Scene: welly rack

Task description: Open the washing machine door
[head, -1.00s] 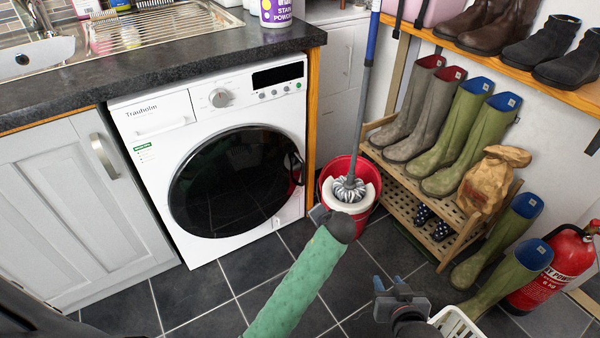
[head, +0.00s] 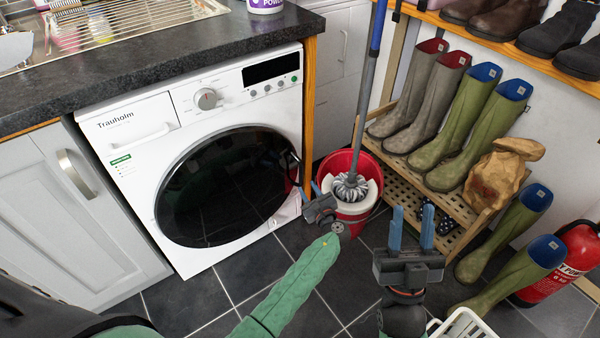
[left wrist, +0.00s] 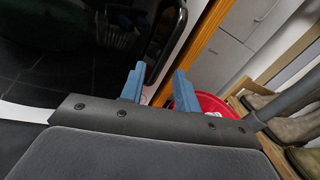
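The white washing machine (head: 140,160) stands under the worktop. Its round dark door (head: 225,190) is shut. A black curved door handle (head: 294,170) is at the door's right edge; it also shows in the left wrist view (left wrist: 178,28), beyond the fingers. My left gripper (head: 311,189), on the green-sleeved arm, is just right of and below the handle. In the left wrist view its two blue fingers (left wrist: 157,84) are apart, with nothing seen between them; the handle looks clear of them. My right gripper (head: 411,226) is open and empty, above the floor at the right.
A red bucket (head: 333,163) with a mop (head: 350,185) stands just behind my left gripper. A wooden rack (head: 395,170) with several boots is at the right. A fire extinguisher (head: 570,262) and white basket (head: 465,327) are at lower right. Floor before the machine (head: 255,265) is clear.

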